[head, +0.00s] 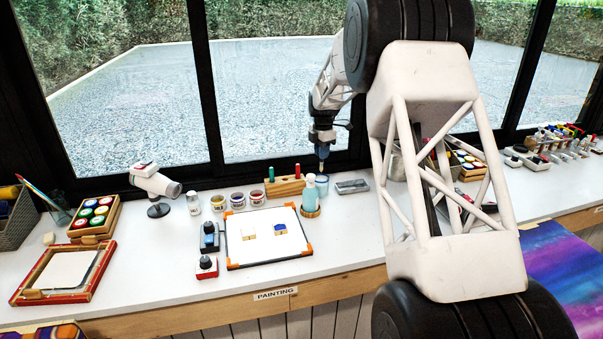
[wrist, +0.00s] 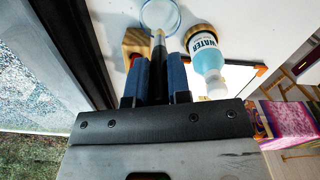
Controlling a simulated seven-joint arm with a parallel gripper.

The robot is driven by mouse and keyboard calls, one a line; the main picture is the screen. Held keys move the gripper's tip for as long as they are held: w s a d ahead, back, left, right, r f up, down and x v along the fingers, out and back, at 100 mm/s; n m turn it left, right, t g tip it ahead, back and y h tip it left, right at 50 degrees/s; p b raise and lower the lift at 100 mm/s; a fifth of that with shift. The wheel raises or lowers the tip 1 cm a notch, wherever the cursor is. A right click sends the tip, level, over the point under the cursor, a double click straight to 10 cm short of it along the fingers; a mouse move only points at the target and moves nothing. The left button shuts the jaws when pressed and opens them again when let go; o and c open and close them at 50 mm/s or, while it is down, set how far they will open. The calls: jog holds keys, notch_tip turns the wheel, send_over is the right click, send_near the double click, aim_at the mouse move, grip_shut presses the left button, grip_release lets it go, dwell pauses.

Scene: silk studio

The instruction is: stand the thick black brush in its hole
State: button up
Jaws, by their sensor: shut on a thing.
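My gripper (head: 322,148) is above the back of the bench, near the window. In the wrist view its two blue fingers (wrist: 160,75) are shut on a black brush (wrist: 158,50), whose far end points at a clear glass (wrist: 160,16). I cannot tell whether the brush end is inside the glass or above it. The glass also shows in the head view (head: 321,184), directly below the gripper. The wooden holder block (head: 284,187) is just left of the glass, with a green and a red upright piece in it. A corner of the block (wrist: 136,42) shows in the wrist view.
A water bottle (head: 310,192) on a round wooden base stands close beside the glass. Paint jars (head: 237,200) stand left of the block. A white board with orange corners (head: 268,250) lies in front. A grey tray (head: 352,186) lies right of the glass.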

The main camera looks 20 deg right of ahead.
jog(key=w+a, duration=0.4)
jog(key=a, duration=0.9)
jog(key=shift+f, duration=0.2)
jog(key=shift+f, duration=2)
jog(key=shift+f, duration=2.25)
dwell(1.6)
jog(key=o, duration=0.8)
jog(key=shift+o, duration=0.2)
